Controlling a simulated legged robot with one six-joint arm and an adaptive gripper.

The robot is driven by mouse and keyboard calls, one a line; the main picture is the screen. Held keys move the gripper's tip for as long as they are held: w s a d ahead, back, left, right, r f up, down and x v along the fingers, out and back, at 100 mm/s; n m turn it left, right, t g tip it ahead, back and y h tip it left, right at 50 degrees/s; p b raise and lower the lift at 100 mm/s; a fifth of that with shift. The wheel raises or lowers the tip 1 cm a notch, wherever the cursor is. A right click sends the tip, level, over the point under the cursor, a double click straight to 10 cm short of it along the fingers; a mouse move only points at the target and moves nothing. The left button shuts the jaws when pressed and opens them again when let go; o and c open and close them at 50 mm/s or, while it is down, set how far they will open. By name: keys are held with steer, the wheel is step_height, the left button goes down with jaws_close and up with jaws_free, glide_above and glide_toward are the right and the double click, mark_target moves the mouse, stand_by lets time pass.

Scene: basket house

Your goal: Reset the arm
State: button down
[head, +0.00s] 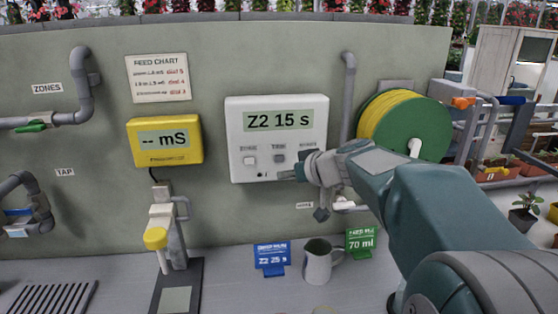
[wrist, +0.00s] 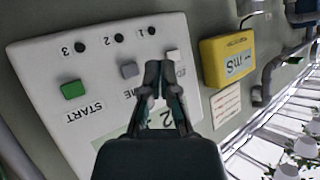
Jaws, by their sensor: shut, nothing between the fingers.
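My arm (head: 440,215) reaches in from the right in the head view. My gripper (head: 287,175) is at the lower edge of the white control box, which reads "Z2 15 s". The box (head: 236,130) is mounted on the grey-green wall. In the wrist view my gripper (wrist: 162,68) is shut and empty, with its fingertips in front of the box (wrist: 45,60) between a grey button (wrist: 129,70) and a white button (wrist: 172,55). A green START button (wrist: 74,90) shows to the left there. Whether the fingers touch the box, I cannot tell.
A yellow meter (head: 165,141) reading "-- mS" hangs left of the box. A hose reel (head: 405,122) is at the right. Below, a grey jug (head: 318,262) stands between blue (head: 271,258) and green (head: 360,242) cards. Pipes (head: 348,95) run along the wall.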

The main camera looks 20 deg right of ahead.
steer(key=shift+a, duration=0.1)
steer(key=s+a+f+g+h, duration=0.15)
steer(key=s+a, duration=0.25)
steer(key=s, duration=0.4)
steer(key=s+a+f+g, duration=0.3)
steer(key=s+a, duration=0.2)
steer(key=s, duration=0.2)
steer(key=s+d+f+m+h, duration=0.2)
steer(key=s+f+h, duration=0.2)
steer(key=s, duration=0.8)
steer(key=shift+s+f+m+g, duration=0.25)
steer(key=shift+f+g, duration=0.2)
steer(key=shift+f, duration=0.3)
steer(key=shift+w, duration=0.1)
steer(key=w+d+r+n+t, duration=0.1)
steer(key=w+d+r, duration=0.1)
steer(key=w, duration=0.6)
steer(key=w+d+r+n+t+y, duration=0.1)
steer(key=w+r, duration=0.3)
steer(key=w, duration=0.4)
steer(key=w+d+r+n+t, duration=0.1)
steer(key=w+d+r+n, duration=0.2)
steer(key=w, duration=0.4)
steer(key=shift+w+r+t, duration=0.4)
steer(key=shift+r, duration=0.05)
